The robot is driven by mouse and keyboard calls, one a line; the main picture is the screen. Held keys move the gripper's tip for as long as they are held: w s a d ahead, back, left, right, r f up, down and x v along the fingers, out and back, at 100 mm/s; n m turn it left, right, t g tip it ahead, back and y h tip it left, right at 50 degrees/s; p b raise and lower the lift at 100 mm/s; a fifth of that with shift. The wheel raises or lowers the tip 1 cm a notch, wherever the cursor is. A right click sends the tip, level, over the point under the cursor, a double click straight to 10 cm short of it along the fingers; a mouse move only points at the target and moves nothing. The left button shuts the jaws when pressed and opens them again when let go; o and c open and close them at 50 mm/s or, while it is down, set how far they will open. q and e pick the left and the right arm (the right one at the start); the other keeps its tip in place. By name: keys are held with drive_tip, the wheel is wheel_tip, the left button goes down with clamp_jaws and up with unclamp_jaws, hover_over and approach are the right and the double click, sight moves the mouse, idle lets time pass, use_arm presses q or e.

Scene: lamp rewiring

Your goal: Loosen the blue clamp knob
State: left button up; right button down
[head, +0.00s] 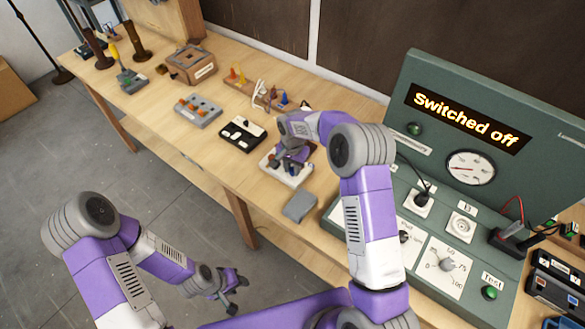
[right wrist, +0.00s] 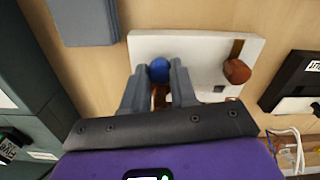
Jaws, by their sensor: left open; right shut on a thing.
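The blue clamp knob (right wrist: 159,69) sits on a white block (right wrist: 200,45) in the right wrist view. My right gripper (right wrist: 158,82) has one finger on each side of the knob and is shut on it. In the head view the white block (head: 296,180) lies on the bench under my right gripper (head: 280,162), which hides much of it. A reddish-brown knob (right wrist: 237,71) is on the same block, to the right of the blue one. My left gripper (head: 231,290) is open and empty, low over the floor in front of the bench.
A grey pad (head: 300,206) lies close in front of the white block. A black-and-white block (head: 242,133) is to its left. The green test panel (head: 465,120) reading "Switched off" stands to the right. Several other fixtures fill the bench's far left.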

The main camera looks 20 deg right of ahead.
drive_tip(key=n, duration=0.3)
drive_tip(key=shift+n+b, duration=0.35)
drive_tip(key=shift+n, duration=0.05)
drive_tip(key=n, duration=0.4)
drive_tip(key=shift+n, duration=0.3)
drive_tip(key=n, duration=0.4)
drive_tip(key=shift+b, duration=0.3)
drive_tip(key=n, duration=0.7)
drive_tip(key=shift+n, duration=0.3)
drive_tip(key=n, duration=0.3)
drive_tip(key=shift+n+p, duration=0.3)
drive_tip(key=shift+p, duration=0.1)
drive_tip(key=n, duration=0.3)
drive_tip(key=shift+w+n, duration=0.1)
drive_tip(key=shift+n, duration=0.2)
drive_tip(key=shift+n+p, duration=0.5)
drive_tip(key=shift+n, duration=1.4)
